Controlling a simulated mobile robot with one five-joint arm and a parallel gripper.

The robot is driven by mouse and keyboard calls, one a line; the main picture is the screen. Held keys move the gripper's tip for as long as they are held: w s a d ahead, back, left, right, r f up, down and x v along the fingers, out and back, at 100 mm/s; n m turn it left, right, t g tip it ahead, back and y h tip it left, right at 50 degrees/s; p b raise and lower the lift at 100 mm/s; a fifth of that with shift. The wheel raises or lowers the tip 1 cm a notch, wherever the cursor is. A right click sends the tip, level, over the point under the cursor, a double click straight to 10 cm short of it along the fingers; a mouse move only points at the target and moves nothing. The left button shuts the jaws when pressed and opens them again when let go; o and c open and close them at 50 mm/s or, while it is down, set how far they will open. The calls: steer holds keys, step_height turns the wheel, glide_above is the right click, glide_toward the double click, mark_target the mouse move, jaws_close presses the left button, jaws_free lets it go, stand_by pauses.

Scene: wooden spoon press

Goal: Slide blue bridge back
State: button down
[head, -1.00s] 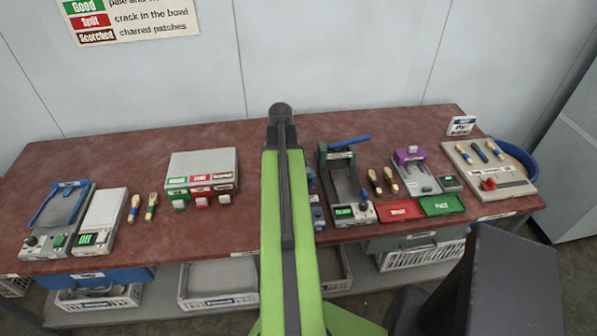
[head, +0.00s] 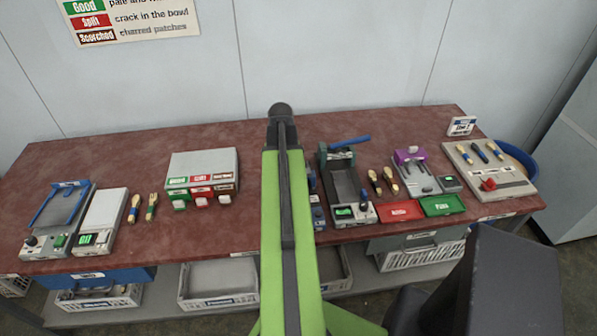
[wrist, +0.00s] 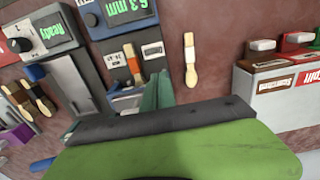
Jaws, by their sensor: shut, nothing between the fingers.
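My gripper (wrist: 155,122) shows along the bottom of the wrist view as a dark edge in front of green bodywork. It is shut and empty; its tips are not clearly seen. In the head view it is hidden behind my arm. A blue gauge (wrist: 90,10) with a lit display is above it in the wrist view, with a spoon (wrist: 132,65) on it. In the head view, only the right edge of this gauge (head: 317,212) shows beside my arm. The gauge's bridge cannot be made out clearly, nor whether my gripper touches it.
The green press (head: 343,185) stands close right of the gauge in the head view. The sorting box (head: 203,163) is left of my arm. A station with a blue frame (head: 45,205) is at the far left. Bare red-brown table (head: 140,155) lies along the back.

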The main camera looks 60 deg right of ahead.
steer(key=shift+f, duration=0.1)
stand_by(0.3)
steer(key=shift+f+b, duration=1.05)
steer(key=shift+b, duration=0.1)
steer(key=shift+d, duration=0.1)
steer(key=shift+w+d, duration=1)
steer(key=shift+d, duration=0.4)
steer(key=shift+w+d, duration=1)
steer(key=shift+d, duration=0.35)
steer(key=shift+w+d, duration=1)
steer(key=shift+d, duration=0.4)
steer(key=shift+s+a, duration=0.35)
steer(key=shift+a, duration=0.2)
step_height(320, 180, up, 7)
steer(key=p, duration=0.7)
steer(key=shift+w, duration=0.1)
